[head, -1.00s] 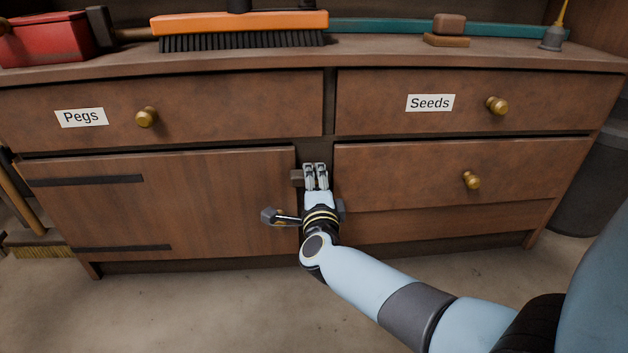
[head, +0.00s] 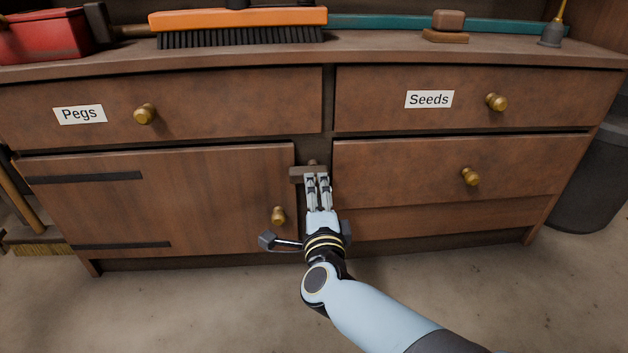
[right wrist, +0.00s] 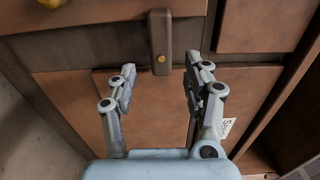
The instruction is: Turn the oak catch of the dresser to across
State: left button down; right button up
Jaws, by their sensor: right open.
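The oak catch (head: 298,175) is a small brown bar on the post between the dresser's left door (head: 200,205) and right drawers. It lies level, across, with its left end over the door's edge. In the right wrist view the catch (right wrist: 160,35), with its brass pivot, is ahead of the fingertips and apart from them. My right gripper (head: 317,176) is open and empty in front of the catch, hiding part of its right end in the head view; its two fingers (right wrist: 161,75) stand apart in the wrist view. My left gripper is out of view.
The door has a brass knob (head: 278,215) near my right wrist. Drawers labelled Pegs (head: 230,103) and Seeds (head: 410,118) are above. An orange brush (head: 240,18) and a red box (head: 45,35) rest on top. The floor in front is clear.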

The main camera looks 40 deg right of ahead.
jog(key=v, duration=0.5)
jog(key=shift+s+a, duration=0.1)
jog(key=shift+s, duration=0.15)
